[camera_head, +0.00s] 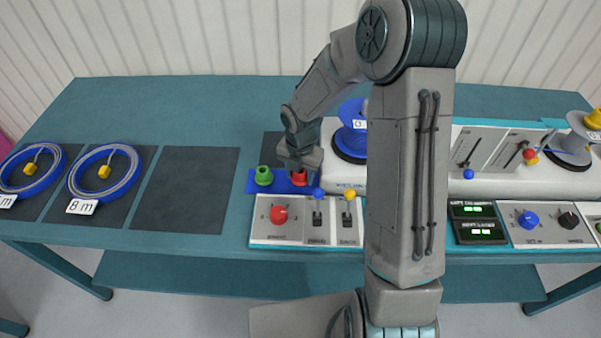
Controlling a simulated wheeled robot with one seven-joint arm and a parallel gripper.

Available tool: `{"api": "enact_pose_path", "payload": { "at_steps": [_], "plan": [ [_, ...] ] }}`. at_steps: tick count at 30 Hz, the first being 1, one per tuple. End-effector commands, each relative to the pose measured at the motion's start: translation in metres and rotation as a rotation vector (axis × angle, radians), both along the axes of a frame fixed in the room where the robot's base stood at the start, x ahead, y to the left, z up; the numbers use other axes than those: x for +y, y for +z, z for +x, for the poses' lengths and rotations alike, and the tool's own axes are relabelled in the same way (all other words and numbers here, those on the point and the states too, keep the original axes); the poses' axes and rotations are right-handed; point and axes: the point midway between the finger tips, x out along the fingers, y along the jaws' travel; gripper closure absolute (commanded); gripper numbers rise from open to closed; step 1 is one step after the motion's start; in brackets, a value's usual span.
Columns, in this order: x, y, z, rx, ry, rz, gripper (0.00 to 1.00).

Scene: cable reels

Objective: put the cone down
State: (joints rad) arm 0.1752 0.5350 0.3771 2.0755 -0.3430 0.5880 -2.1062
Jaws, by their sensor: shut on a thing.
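My gripper (299,167) points down over a blue tray (250,186) left of the machine. It is shut on a red cone (299,179), mostly hidden by the gripper. The red cone is at the tray's right part; I cannot tell whether it touches the tray. A green cone (264,176) stands upright on the tray, just left of the red one. A yellow cone (594,119) sits on top of the reel at the far right.
A control panel (263,235) with a red knob and levers lies in front of the tray. A blue reel (352,139) stands to its right. Two cable coils (104,172) lie on dark mats at left; another dark mat (186,190) is empty. My arm hides the middle.

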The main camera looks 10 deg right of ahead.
Motion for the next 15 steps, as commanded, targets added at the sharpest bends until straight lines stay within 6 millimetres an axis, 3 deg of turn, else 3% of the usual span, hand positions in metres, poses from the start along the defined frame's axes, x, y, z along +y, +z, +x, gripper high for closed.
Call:
{"api": "enact_pose_path", "payload": {
  "at_steps": [2, 3, 5, 15],
  "plan": [
    [0.0001, -0.003, -0.0001, 0.0, 0.0, 0.0, 0.77],
    [0.0001, -0.0034, -0.0001, 0.0, 0.0, 0.0, 0.51],
    [0.0, -0.0026, 0.0, 0.0, 0.0, 0.0, 0.35],
    [0.0001, 0.0009, 0.0001, 0.0, 0.0, 0.0, 0.32]
  ]
}}
